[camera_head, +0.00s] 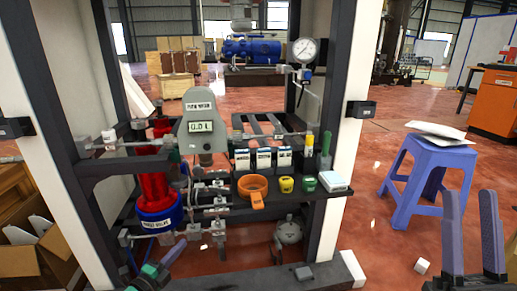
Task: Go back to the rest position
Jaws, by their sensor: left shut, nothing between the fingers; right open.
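My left gripper (178,246) is low in the head view, left of centre. Its fingers are together and hold nothing, and they point up toward the front of the dispenser frame. My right gripper (468,195) is at the lower right with its two fingers apart and nothing between them. It stands in front of the floor, right of the frame and just below and right of the blue stool (425,172). The rest of both arms is mostly outside the view.
The frame holds a flow meter (201,125), a red cylinder with a blue base (157,215), pipes and a gauge (304,50). Its black shelf (310,198) carries an orange ring (253,188) and small items. A cardboard box (35,250) is at the left. Red floor (385,250) is mostly clear.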

